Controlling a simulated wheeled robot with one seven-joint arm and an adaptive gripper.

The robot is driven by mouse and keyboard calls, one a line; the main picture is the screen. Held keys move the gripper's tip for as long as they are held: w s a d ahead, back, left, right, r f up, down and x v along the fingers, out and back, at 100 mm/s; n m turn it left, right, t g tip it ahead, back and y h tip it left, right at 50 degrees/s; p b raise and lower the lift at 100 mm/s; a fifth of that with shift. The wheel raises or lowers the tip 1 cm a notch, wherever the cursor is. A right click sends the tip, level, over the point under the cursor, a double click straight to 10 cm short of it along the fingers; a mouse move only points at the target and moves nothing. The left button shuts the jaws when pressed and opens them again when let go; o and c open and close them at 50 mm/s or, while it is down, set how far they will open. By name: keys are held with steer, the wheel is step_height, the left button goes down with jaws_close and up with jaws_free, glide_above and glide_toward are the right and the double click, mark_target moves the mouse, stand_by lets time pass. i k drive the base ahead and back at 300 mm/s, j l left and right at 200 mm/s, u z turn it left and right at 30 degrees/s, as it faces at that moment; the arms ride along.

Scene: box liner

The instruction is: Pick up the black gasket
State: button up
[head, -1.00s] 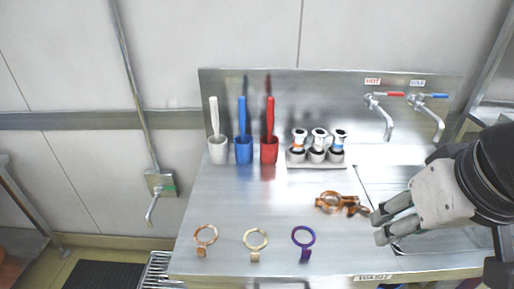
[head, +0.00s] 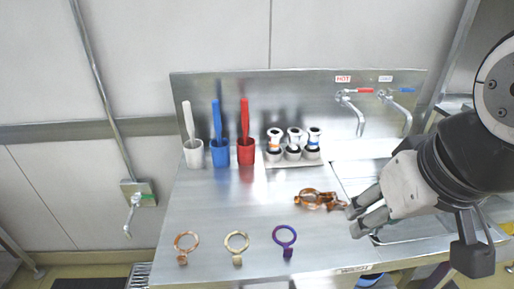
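I cannot pick out a separate black gasket with certainty. Dark rings show around the lower parts of three white-and-metal fittings in a small rack (head: 296,164) at the back of the steel table; they are too small to tell what they are. Three loose ring clamps lie along the front: a copper one (head: 183,250), a cream one (head: 237,251) and a purple one (head: 287,244). My gripper (head: 354,219) is at the right, over the sink side, pointing left. Its two fingers look apart, with nothing visible between them. It is clear of the rack and front clamps.
Copper clamps (head: 313,199) lie just left of my fingertips. White (head: 193,155), blue (head: 220,154) and red (head: 246,152) cups with upright handles stand at the back left. Two taps (head: 357,110) jut from the backsplash. The table's middle left is clear.

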mark_target(237, 259)
steer(key=z, duration=0.8)
steer(key=j+u, duration=0.1)
steer(key=u, duration=0.75)
steer(key=j+u, duration=0.1)
steer(key=u, duration=0.35)
steer(key=i, duration=0.05)
